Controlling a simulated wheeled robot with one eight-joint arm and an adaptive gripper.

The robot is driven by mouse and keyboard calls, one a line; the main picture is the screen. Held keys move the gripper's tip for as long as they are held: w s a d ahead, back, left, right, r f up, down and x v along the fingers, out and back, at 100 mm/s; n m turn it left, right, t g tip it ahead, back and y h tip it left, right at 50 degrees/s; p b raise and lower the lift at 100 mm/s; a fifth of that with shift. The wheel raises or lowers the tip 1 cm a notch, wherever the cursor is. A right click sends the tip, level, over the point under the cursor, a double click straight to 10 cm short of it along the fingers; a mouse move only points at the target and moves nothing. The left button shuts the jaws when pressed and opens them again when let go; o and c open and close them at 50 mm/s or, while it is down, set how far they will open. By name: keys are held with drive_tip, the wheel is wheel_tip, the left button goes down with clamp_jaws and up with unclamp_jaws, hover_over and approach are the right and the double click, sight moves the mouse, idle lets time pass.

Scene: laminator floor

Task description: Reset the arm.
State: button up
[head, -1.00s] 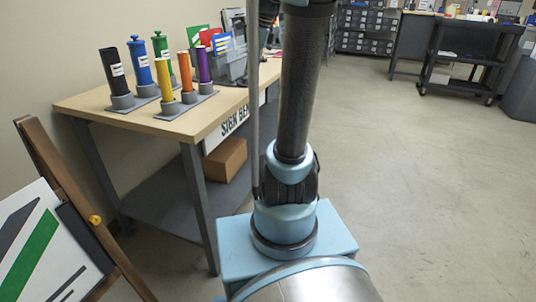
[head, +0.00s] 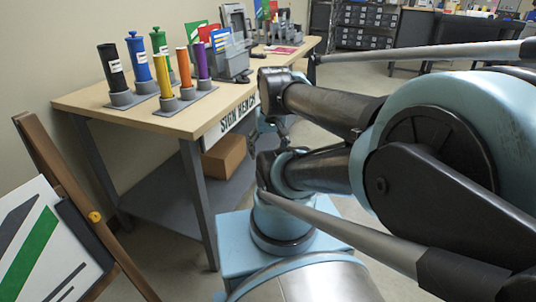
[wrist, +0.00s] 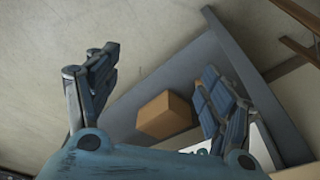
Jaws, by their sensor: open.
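My gripper (wrist: 160,82) shows in the wrist view with its two blue-grey padded fingers spread wide at left and right. Nothing is between the pads. Behind the gap lie the grey lower shelf and a brown cardboard box (wrist: 165,115), apart from the fingers. In the head view my arm is bent, with its dark and pale-blue links (head: 430,150) filling the right half. The gripper itself is hard to make out there, near the bench's front edge behind the links.
The sign bench (head: 150,114) stands at left, holding several coloured tubes in grey holders and sign cards. The cardboard box (head: 224,155) sits on its lower shelf (head: 165,205). A wooden easel (head: 60,175) with a sign stands front left. Grey drawers (head: 366,25) stand at the back.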

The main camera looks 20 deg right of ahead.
drive_tip(key=shift+s+f+n, duration=0.5)
drive_tip(key=shift+f, duration=0.2)
drive_tip(key=shift+w+f, duration=0.2)
drive_tip(key=shift+w, duration=0.15)
